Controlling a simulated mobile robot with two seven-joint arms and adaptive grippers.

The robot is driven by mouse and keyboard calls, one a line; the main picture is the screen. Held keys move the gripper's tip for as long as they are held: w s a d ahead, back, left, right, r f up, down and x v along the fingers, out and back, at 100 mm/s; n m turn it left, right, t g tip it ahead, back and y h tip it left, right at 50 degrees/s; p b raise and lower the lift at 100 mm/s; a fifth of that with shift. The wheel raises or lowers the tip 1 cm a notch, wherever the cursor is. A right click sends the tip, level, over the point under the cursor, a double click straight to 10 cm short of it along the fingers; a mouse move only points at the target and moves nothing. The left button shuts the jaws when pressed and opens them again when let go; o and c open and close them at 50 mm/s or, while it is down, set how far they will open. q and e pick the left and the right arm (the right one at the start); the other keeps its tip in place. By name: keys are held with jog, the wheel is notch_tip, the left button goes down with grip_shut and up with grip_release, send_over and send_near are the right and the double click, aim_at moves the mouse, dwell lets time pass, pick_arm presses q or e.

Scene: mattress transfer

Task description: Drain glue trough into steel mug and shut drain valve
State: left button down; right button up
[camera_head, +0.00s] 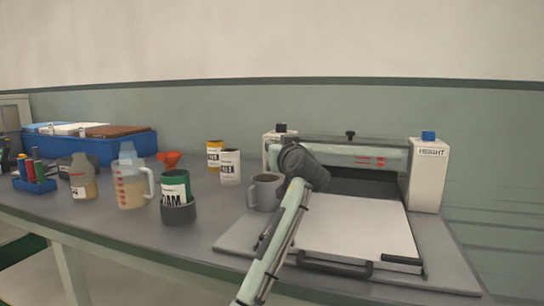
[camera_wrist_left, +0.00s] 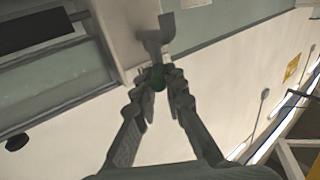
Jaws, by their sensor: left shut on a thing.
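The grey steel mug (camera_head: 264,191) stands upright in front of the machine's left post, its handle to the left. A pale green, red-marked bar (camera_head: 345,153), which looks like the glue trough, runs between the posts. My left arm reaches across the machine, and its dark wrist is just right of the mug. It hides my left fingers in the head view. The mug's inside is not clear. My right gripper is not in view.
The right post (camera_head: 428,175) carries a HEIGHT label and a blue knob. A white plate (camera_head: 355,230) lies in front. Left on the table (camera_head: 110,225) are a jug (camera_head: 131,188), a green can (camera_head: 175,187), several bottles and a blue crate (camera_head: 110,148).

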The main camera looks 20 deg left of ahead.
pick_arm(q)
jog(key=n+g+y, duration=0.2)
jog(key=w+n+g+y, duration=0.1)
jog(key=n+g+y, duration=0.1)
jog(key=g+y, duration=0.1)
jog(key=d+n+g+y, duration=0.1)
jog(key=n+g+y, duration=0.1)
jog(key=n+g, duration=0.1)
jog(key=shift+w+d+r, duration=0.1)
jog(key=shift+w, duration=0.1)
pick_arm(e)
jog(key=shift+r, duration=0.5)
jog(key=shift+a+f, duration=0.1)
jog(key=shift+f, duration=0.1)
pick_arm(q)
jog(key=c, duration=1.7)
grip_release()
jog(key=shift+o, duration=0.6)
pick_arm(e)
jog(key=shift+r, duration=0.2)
